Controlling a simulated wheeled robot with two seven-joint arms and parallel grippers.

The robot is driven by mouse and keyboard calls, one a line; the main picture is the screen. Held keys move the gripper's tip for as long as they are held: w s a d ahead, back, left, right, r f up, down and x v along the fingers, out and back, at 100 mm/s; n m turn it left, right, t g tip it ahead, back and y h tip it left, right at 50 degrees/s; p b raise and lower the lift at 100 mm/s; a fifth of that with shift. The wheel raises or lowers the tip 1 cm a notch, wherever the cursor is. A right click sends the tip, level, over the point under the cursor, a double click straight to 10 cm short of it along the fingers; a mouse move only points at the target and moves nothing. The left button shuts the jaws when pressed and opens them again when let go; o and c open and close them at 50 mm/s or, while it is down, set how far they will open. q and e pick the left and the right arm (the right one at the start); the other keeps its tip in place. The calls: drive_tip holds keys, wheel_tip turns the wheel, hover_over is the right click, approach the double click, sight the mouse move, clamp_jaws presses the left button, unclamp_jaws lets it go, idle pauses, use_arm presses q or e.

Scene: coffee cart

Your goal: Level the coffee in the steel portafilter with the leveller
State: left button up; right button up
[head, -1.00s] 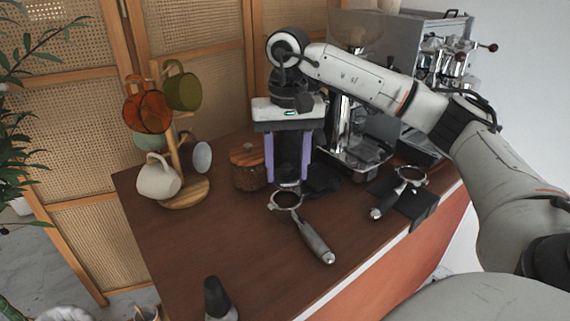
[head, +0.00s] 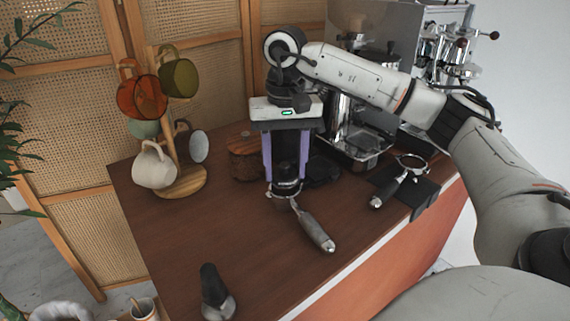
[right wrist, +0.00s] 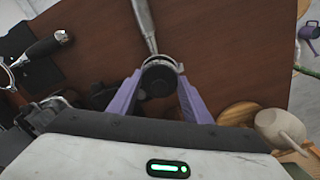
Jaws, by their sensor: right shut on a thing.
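The steel portafilter (head: 314,228) lies on the wooden counter, its grey metal handle pointing to the front right. My right gripper (head: 286,176) points down with purple fingers on either side of a dark, round leveller (head: 287,186). The gripper is shut on the leveller, which is at the portafilter's basket and covers most of it. In the right wrist view the leveller (right wrist: 158,80) sits between the fingertips, with the portafilter handle (right wrist: 146,22) running away from it. The coffee is hidden. I cannot tell whether the leveller touches the basket. My left gripper is not in view.
A second portafilter (head: 411,162) with a dark handle lies on a black mat (head: 418,192) at right. A tamper (head: 213,285) stands at the front left. The left middle counter is clear.

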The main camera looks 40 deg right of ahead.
drive_tip(key=shift+f, duration=0.8)
idle(1.9)
drive_tip(key=shift+f, duration=0.15)
idle(1.6)
